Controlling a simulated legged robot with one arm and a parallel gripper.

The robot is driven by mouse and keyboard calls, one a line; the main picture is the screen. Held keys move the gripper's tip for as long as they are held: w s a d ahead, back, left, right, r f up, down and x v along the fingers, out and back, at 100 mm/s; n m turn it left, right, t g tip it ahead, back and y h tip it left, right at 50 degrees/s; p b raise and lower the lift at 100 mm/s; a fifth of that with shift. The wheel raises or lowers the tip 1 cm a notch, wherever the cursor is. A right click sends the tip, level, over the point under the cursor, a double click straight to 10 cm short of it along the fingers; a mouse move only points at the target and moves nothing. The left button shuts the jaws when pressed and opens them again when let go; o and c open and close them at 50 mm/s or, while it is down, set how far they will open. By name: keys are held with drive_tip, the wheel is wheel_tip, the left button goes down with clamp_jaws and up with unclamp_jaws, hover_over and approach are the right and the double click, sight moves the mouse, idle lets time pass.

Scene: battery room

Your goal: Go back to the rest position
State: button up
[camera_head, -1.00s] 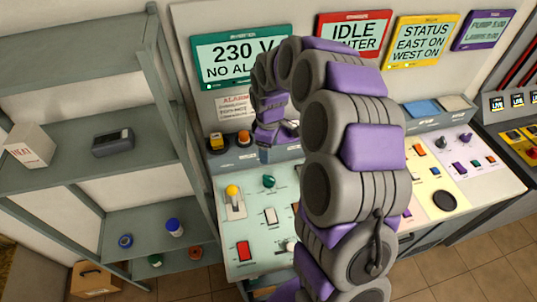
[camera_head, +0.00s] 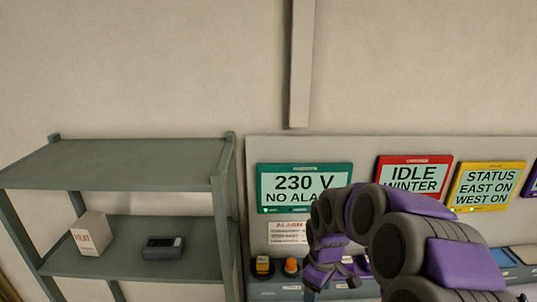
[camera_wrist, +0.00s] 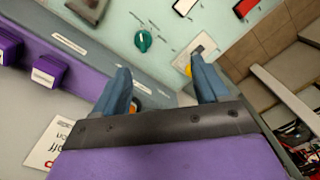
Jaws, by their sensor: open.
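My gripper (camera_wrist: 164,85) is open and empty in the wrist view, its two blue-grey fingers apart over the pale green control panel (camera_wrist: 120,17). A dark green knob (camera_wrist: 144,40) lies beyond the fingers, and a yellow-tipped lever (camera_wrist: 189,70) shows beside the right finger. In the head view my purple and grey arm curls in from the lower right. My gripper (camera_head: 318,285) hangs low in front of the console, near the orange button (camera_head: 291,266); its fingertips are hard to make out there.
A grey shelf unit (camera_head: 130,166) stands at the left, holding a white box (camera_head: 91,233) and a dark device (camera_head: 164,247). Screens reading 230 V (camera_head: 305,188), IDLE WINTER (camera_head: 413,177) and STATUS (camera_head: 487,187) hang behind my arm. The wall above is clear apart from a vertical strip (camera_head: 301,60).

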drive_tip(key=s+r+m+b, duration=0.1)
drive_tip(key=s+m, duration=0.4)
drive_tip(key=s, duration=1)
drive_tip(key=s+r+m+g+b, duration=0.1)
drive_tip(key=s+r+m, duration=0.2)
drive_tip(key=s, duration=1.3)
drive_tip(key=shift+s+d+r+m+g, duration=0.25)
drive_tip(key=shift+d+r+m+g, duration=0.1)
drive_tip(key=shift+m, duration=0.65)
